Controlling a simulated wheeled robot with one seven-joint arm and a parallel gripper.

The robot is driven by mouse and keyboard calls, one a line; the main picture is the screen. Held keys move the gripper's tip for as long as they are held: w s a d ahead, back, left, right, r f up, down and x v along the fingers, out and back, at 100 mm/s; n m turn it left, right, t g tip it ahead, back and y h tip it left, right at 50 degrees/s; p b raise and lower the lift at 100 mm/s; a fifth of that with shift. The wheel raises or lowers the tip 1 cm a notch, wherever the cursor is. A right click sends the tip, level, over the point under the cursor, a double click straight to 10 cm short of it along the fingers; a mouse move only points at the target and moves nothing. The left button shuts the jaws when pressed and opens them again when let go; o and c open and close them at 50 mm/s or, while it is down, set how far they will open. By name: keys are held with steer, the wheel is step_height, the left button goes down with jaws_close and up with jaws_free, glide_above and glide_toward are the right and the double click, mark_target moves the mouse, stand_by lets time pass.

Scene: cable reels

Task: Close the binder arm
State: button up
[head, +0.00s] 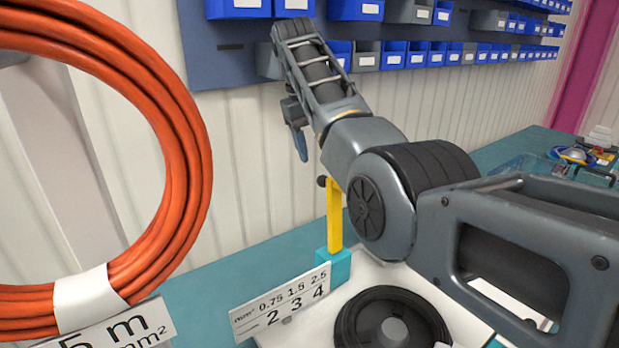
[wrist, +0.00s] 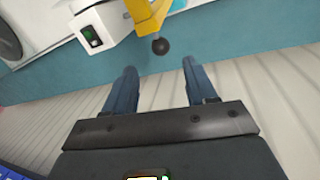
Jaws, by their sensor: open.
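The yellow binder arm (head: 335,218) stands upright from a teal block (head: 333,265) on the white machine base (head: 372,272). A black ball knob (head: 322,181) sticks out on its left near the top. My gripper (head: 302,158) is above and left of the knob, fingers pointing down. In the wrist view my gripper (wrist: 159,66) is open and empty. The knob (wrist: 160,46) lies just beyond the fingertips, roughly centred between them, with the yellow arm (wrist: 146,14) behind it. I see no contact.
An orange cable coil (head: 190,170) fills the left foreground. A black reel (head: 390,322) lies on the machine, beside a number plate (head: 282,303). Blue bins (head: 395,55) hang on the wall behind my arm. A white switch box (wrist: 103,30) is left of the binder arm.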

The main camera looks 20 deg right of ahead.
mark_target(321, 176)
steer(key=x, duration=0.7)
steer(key=shift+f, duration=0.3)
steer(key=shift+c, duration=0.4)
steer(key=shift+w, duration=0.1)
jaws_close()
